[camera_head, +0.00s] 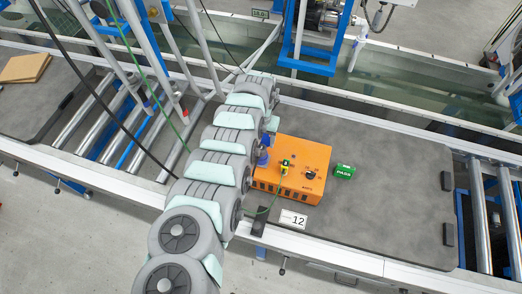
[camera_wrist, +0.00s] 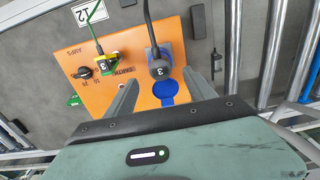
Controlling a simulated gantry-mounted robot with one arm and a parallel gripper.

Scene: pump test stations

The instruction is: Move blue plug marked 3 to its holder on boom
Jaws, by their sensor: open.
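An orange box (camera_head: 300,165) stands on the grey table plate, right of my arm; it also shows in the wrist view (camera_wrist: 130,98). In the head view my arm hides most of the gripper. I cannot make out the holder on the boom.
A yellow-green plug marked 3 (camera_wrist: 102,63) with a green cable sits in the box beside a black knob (camera_wrist: 85,73). A green block (camera_head: 344,171) and a card marked 12 (camera_head: 293,219) lie nearby. Cables and upright posts crowd the left; the plate is clear at right.

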